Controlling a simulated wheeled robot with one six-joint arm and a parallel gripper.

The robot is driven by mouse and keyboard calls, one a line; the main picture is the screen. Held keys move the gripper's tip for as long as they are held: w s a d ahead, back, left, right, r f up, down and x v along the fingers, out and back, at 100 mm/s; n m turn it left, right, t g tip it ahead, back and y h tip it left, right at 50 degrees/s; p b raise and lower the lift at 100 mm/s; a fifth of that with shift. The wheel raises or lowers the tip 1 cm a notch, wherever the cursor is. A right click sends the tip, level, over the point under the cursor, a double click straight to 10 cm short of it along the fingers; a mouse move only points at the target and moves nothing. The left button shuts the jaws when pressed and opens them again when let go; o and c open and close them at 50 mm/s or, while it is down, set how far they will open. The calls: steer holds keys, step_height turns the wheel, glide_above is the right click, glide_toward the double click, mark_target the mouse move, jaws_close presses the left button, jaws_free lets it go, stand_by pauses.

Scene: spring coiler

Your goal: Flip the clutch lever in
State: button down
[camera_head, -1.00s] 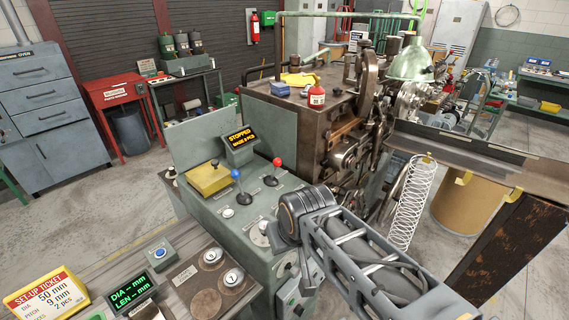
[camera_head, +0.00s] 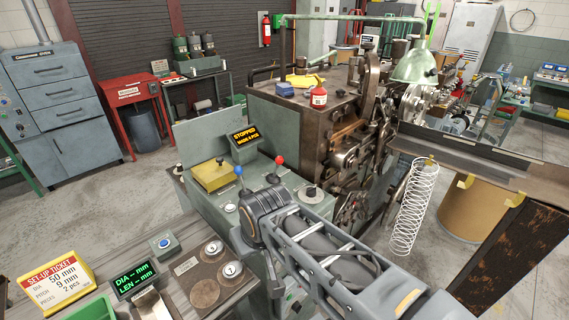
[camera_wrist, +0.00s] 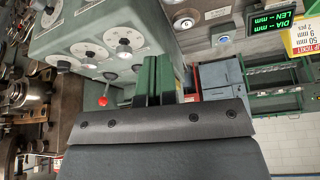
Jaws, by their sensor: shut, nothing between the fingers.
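The console (camera_head: 205,200) has a blue-knobbed lever (camera_head: 239,172) and a red-knobbed lever (camera_head: 279,161) standing up on its top. No readable label shows which lever is the clutch. My gripper (camera_wrist: 153,76) is shut and empty, to the right of the red ball in the wrist view and apart from it.
A sign (camera_head: 244,139) reads "STOPPED". The brown coiler machine (camera_head: 300,115) stands behind the console, with a wire spring (camera_head: 414,205) hanging at right. The near bench holds a set-up ticket (camera_head: 55,278), a green display (camera_head: 133,281) and a blue button (camera_head: 164,244). Open floor lies left.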

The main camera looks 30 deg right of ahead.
steer(key=w+d+r+m+t+h+b, duration=0.1)
steer(key=w+d+m+b, duration=0.4)
steer(key=d, duration=0.8)
steer(key=w+d+r+m+t+h+b, duration=0.1)
steer(key=w+d+m+b, duration=0.4)
steer(key=w+d, duration=0.5)
steer(key=d+r+m, duration=0.1)
steer(key=d+m, duration=0.1)
steer(key=shift+w+d+r+t, duration=0.25)
steer(key=shift+d+r+t, duration=0.15)
steer(key=w+f+p, duration=0.2)
steer(key=w+f, duration=0.5)
steer(key=w, duration=0.2)
steer(key=shift+w+d, duration=0.2)
steer(key=shift+w, duration=0.2)
